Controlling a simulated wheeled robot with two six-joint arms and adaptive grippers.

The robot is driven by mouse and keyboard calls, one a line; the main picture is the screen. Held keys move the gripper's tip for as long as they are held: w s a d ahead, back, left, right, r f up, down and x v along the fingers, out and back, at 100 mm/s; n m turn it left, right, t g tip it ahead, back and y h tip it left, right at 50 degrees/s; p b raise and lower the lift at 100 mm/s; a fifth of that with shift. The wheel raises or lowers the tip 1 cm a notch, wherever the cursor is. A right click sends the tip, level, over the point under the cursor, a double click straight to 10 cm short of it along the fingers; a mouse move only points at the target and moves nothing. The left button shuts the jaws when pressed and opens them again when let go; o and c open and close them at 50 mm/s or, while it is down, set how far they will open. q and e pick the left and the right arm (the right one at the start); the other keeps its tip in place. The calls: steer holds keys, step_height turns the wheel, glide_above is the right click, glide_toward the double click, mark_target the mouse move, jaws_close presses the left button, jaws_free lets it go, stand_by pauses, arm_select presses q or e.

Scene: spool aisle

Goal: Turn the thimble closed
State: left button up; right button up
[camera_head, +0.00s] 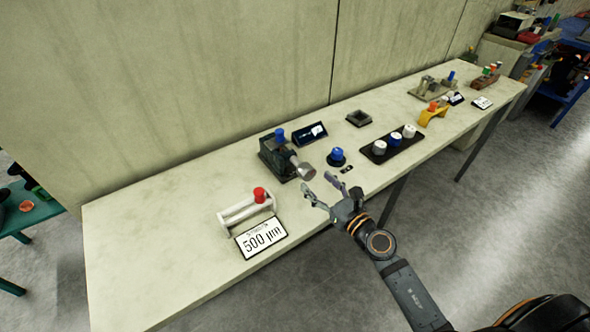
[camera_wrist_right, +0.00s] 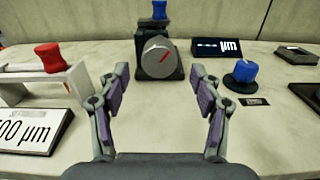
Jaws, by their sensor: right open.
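The thimble (camera_wrist_right: 159,57) is a grey round knob with a red line on its face, on the front of a dark block-shaped device (camera_head: 278,158). In the head view the thimble (camera_head: 306,172) points toward my right gripper (camera_head: 320,189). That gripper is open and empty, just short of the thimble and apart from it. In the right wrist view the thimble lies ahead, between the two open fingers (camera_wrist_right: 160,95). A blue knob (camera_head: 280,134) sits on top of the device. My left gripper is not in view.
A white stand with a red knob (camera_head: 259,194) and a "500 µm" sign (camera_head: 261,238) are left of the gripper. A blue knob (camera_head: 336,155) and a dark display (camera_head: 310,134) are right of the device. A black tray (camera_head: 394,146) with several knobs lies farther right.

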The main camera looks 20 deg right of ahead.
mark_target(300, 166)
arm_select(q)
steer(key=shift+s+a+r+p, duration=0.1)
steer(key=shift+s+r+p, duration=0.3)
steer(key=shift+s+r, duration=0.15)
arm_select(e)
steer(key=x, duration=0.9)
steer(key=shift+s, duration=0.1)
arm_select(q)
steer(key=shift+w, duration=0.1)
arm_select(e)
steer(key=c, duration=1.3)
